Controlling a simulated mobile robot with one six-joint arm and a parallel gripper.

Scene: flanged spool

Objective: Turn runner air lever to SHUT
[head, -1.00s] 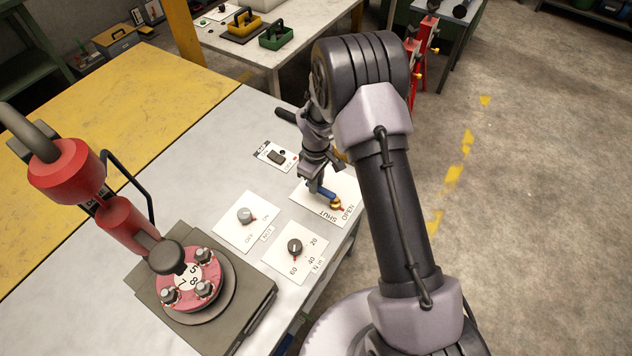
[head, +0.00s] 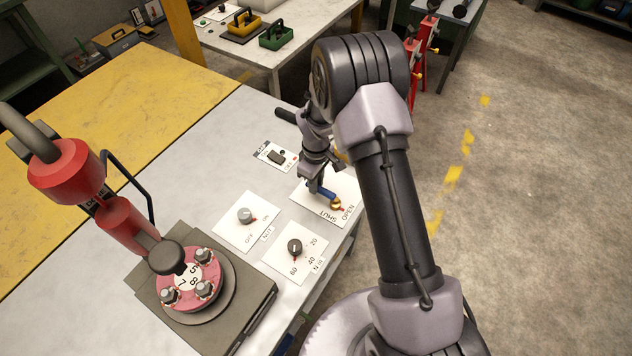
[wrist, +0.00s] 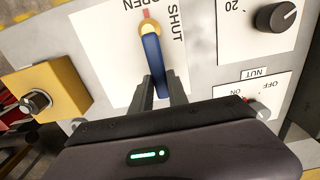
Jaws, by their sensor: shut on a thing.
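The runner air lever has a blue handle (head: 325,191) and a yellow hub (head: 336,203) on a white plate (head: 350,189) lettered SHUT and OPEN. In the wrist view the blue handle (wrist: 154,62) runs down from the hub (wrist: 150,28). A red mark beyond the hub sits by the OPEN lettering, with SHUT to its right. My gripper (wrist: 159,84) is shut on the handle's outer end, one finger on each side. In the head view my gripper (head: 313,185) reaches down over the plate, and the arm hides part of the surroundings.
Near the lever are a torque knob (head: 295,247), a nut knob (head: 246,215) and a small switch plate (head: 276,157). A red-topped fixture (head: 188,280) stands at the left front. A yellow box with a knob (wrist: 45,95) is left in the wrist view.

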